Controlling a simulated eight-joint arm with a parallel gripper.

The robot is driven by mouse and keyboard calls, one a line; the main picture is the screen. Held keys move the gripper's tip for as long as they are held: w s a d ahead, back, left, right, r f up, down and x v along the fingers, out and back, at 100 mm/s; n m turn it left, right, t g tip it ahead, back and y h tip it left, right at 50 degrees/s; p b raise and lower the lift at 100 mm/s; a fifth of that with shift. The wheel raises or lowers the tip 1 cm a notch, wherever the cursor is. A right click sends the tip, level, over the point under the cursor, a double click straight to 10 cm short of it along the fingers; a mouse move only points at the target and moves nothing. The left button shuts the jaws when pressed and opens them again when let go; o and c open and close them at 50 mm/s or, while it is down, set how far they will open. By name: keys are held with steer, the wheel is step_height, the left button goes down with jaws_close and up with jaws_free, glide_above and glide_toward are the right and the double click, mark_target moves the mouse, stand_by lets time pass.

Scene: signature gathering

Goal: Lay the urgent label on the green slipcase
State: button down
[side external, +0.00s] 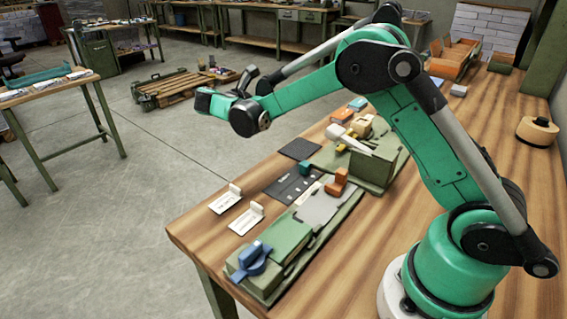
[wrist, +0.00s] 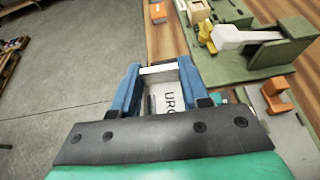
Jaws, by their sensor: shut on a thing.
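My gripper (wrist: 160,72) has blue fingers and is shut on a white label (wrist: 167,100), whose visible print begins "UR". The white tab of the label lies between the fingertips; my gripper hides part of the label. In the side view my gripper (side external: 207,101) is high above the floor, off the table's far left edge, and the label cannot be made out there. A small flat teal-green piece (side external: 357,103) lies at the table's far side beside an orange one; I cannot tell whether it is the green slipcase.
Two white cards with upright tabs (side external: 226,199) (side external: 246,218) lie near the table's left edge. A dark mat (side external: 299,149) is behind them. A green fixture (side external: 372,165) with a white lever and a long green base with a blue knob (side external: 253,258) stand to their right.

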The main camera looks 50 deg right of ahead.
mark_target(272, 166)
step_height(272, 166, down, 14)
steer(key=shift+r, duration=0.25)
steer(key=shift+f, duration=0.15)
steer(key=shift+c, duration=2.1)
jaws_free()
steer(key=shift+f, duration=0.1)
